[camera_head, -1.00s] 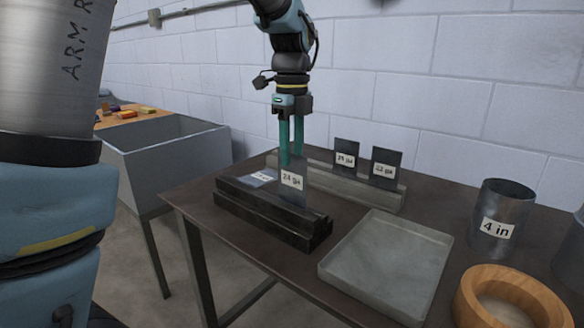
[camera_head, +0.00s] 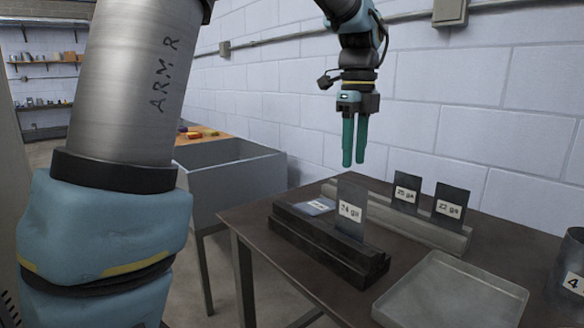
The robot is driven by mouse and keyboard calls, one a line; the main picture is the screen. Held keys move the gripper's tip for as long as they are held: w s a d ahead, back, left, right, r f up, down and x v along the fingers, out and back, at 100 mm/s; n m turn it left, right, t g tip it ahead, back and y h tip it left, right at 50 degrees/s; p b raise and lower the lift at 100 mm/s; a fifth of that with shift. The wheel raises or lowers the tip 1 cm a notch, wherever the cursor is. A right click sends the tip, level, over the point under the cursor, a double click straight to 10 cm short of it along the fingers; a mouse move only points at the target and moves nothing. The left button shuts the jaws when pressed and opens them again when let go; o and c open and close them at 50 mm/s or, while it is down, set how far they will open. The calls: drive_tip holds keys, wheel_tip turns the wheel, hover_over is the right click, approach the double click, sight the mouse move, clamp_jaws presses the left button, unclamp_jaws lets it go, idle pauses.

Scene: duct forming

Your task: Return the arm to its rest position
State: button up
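My arm reaches in from the top of the head view, and my gripper (camera_head: 354,161) hangs with its two green fingers pointing down. A gap shows between the fingers and nothing is between them, so it looks open and empty. It is above the table, apart from the things on it. The grey metal plate marked "24 ga" (camera_head: 351,194) stands upright in the black slotted block (camera_head: 330,247) below the gripper.
Two upright plates, "25 ga" (camera_head: 405,193) and "22 ga" (camera_head: 449,206), stand in a grey rack (camera_head: 436,236) behind. An empty tray (camera_head: 451,293) is at front right, with a "4 in" cylinder (camera_head: 570,262) cut by the edge. A grey bin (camera_head: 230,182) stands left, a wall behind.

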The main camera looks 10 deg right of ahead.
drive_tip(key=w+a+f+n, duration=0.1)
drive_tip(key=a+f+n, duration=0.5)
drive_tip(key=a+n, duration=0.25)
drive_tip(key=w+a+f+n, duration=0.2)
drive_tip(key=a+f+n, duration=0.45)
drive_tip(key=a, duration=0.25)
drive_tip(key=s+a+f+n, duration=0.3)
drive_tip(key=a+n, duration=0.3)
drive_tip(key=n, duration=0.1)
drive_tip(key=s+a+f+n+t, duration=0.1)
drive_tip(key=s+a+f+n, duration=0.3)
drive_tip(key=a+n, duration=0.2)
drive_tip(key=shift+a+n+t, duration=0.3)
drive_tip(key=shift+n, duration=0.2)
